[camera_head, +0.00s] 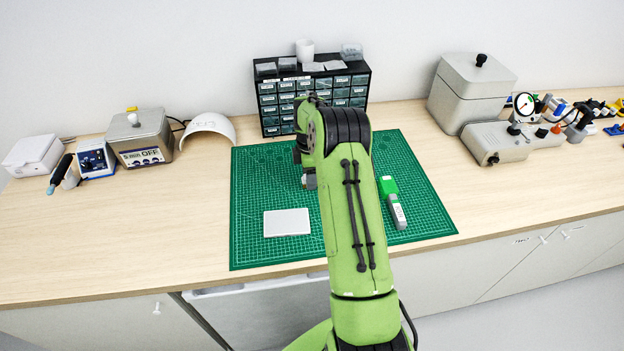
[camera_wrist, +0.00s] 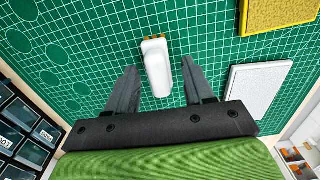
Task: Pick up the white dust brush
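The white dust brush (camera_wrist: 157,68) lies on the green cutting mat (camera_wrist: 85,50) in the wrist view, with a short brown-orange bristle end at its far tip. My gripper (camera_wrist: 160,66) is open, its two dark fingers on either side of the brush in the picture. A gap shows between the brush and each finger. I cannot tell how high the fingertips are above the mat. In the head view the brush is not visible; my green arm covers the middle of the mat.
A white flat pad (camera_head: 287,222) lies on the mat; it also shows in the wrist view (camera_wrist: 258,92), near a yellow block (camera_wrist: 280,15). A green-and-grey device (camera_head: 393,203) lies right of my arm. A black drawer cabinet (camera_head: 270,110) stands behind the mat.

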